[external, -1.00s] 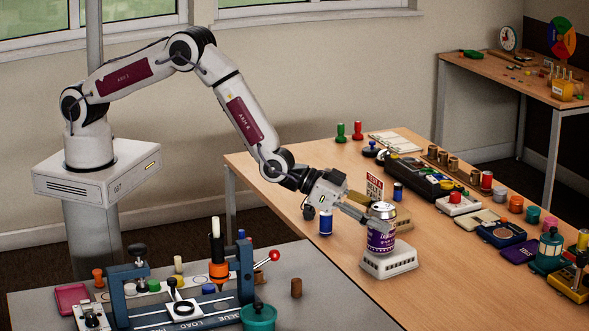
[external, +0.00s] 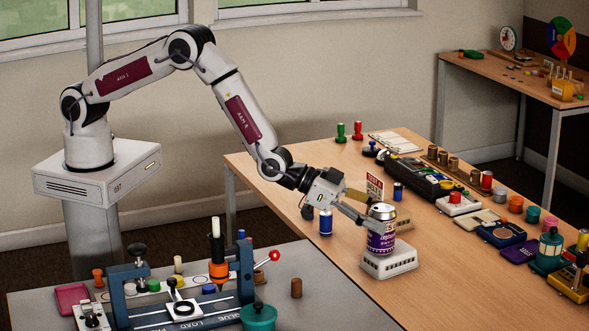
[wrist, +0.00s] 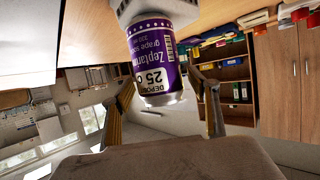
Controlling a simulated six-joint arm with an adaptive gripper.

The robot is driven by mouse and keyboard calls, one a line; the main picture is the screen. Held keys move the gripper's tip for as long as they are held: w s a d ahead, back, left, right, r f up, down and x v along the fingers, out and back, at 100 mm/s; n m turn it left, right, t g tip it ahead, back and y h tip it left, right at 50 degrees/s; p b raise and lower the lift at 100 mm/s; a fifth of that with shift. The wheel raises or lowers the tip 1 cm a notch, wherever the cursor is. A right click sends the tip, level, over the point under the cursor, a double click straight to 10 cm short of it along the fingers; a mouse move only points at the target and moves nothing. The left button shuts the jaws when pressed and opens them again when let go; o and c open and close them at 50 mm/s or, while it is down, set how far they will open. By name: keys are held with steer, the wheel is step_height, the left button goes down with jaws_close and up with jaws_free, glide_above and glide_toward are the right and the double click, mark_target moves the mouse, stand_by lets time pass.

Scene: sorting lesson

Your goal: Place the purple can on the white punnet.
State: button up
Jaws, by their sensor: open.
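The purple can (external: 381,240) has a silver top and a white-lettered label. It stands upright on the white punnet (external: 389,265), a low slotted box on the wooden table. In the wrist view the can (wrist: 163,48) appears upside down, with its base on the white punnet (wrist: 149,9) at the top edge. My gripper (external: 364,214) is open just left of the can at its upper part. In the wrist view its two fingers (wrist: 162,88) lie apart on either side of the can, with gaps showing.
A blue can (external: 326,223) stands on the table left of the punnet. A small sign (external: 374,187) and another blue can (external: 398,191) are behind. A lantern (external: 550,247) and several small items line the right side. The table in front of the punnet is clear.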

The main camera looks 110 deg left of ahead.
steer(key=v, duration=1.1)
steer(key=shift+s, duration=0.25)
steer(key=shift+r, duration=0.15)
stand_by(0.6)
steer(key=s+r+g+h, duration=0.2)
steer(key=s+r+g, duration=0.2)
steer(key=s+r, duration=1.4)
steer(key=s+a+r+g, duration=0.1)
steer(key=s+g, duration=0.1)
steer(key=s, duration=1.3)
steer(key=s+a+r+g+y, duration=0.1)
steer(key=s, duration=1.5)
steer(key=shift+a+m+g, duration=0.3)
steer(key=shift+m+g, duration=0.1)
